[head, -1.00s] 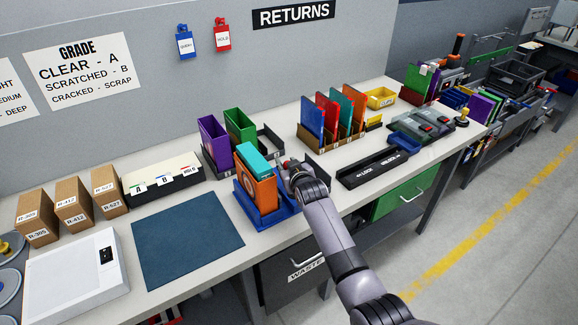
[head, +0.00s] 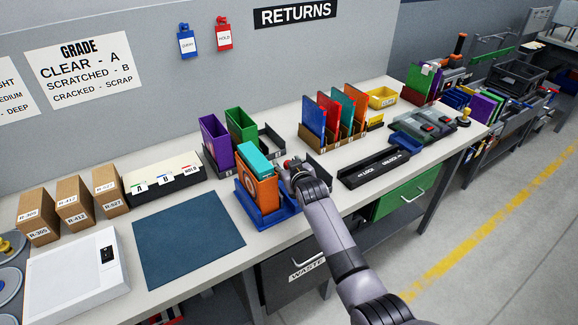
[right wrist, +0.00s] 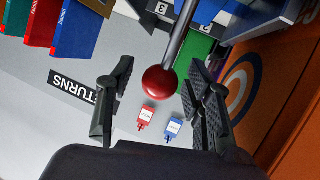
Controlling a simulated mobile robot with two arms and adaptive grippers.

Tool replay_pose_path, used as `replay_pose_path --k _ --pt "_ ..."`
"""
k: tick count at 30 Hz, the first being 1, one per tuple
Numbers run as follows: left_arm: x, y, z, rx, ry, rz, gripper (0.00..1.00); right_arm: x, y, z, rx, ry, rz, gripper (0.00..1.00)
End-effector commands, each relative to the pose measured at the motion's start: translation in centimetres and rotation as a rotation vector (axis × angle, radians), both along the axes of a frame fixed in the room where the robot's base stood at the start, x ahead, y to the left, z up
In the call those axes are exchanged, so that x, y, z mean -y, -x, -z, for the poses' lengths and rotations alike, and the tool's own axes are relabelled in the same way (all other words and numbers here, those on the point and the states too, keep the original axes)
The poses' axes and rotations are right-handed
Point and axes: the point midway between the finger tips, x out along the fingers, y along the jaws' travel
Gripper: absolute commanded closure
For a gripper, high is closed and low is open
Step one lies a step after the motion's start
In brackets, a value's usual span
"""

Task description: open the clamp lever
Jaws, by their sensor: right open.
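The clamp lever shows in the right wrist view as a metal rod with a red ball knob (right wrist: 160,82) at its near end. The rod runs up and slightly right from the knob. My right gripper (right wrist: 160,66) is open, with one finger on each side of the knob and a visible gap to both. In the head view, my right gripper (head: 293,172) is at the right side of the blue fixture (head: 268,219), which holds an orange case (head: 262,188) and a teal one (head: 255,157). It mostly hides the lever there. My left gripper is not in view.
The orange case (right wrist: 283,85) is close to the right finger in the wrist view. A black tray marked lock and unlock (head: 375,168) lies to the right on the bench. Purple and green cases (head: 238,124) stand behind. A dark blue mat (head: 188,240) lies clear to the left.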

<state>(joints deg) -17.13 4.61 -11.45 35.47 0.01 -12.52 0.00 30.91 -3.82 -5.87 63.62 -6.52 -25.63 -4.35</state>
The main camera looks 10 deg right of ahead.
Motion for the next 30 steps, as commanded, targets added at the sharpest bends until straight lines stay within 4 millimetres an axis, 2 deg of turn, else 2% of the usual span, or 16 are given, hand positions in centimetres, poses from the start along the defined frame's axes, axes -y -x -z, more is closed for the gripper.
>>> replay_pose_path --k 7,21,30 --pt "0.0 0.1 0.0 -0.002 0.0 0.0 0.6 0.1 1.5 -0.5 0.001 0.0 0.001 0.53" --pt "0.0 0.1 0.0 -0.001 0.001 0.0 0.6 0.6 8.7 -3.3 0.002 0.0 0.0 0.53" --pt "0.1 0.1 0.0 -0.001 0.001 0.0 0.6 0.8 11.1 -4.2 0.001 0.0 -0.001 0.53"
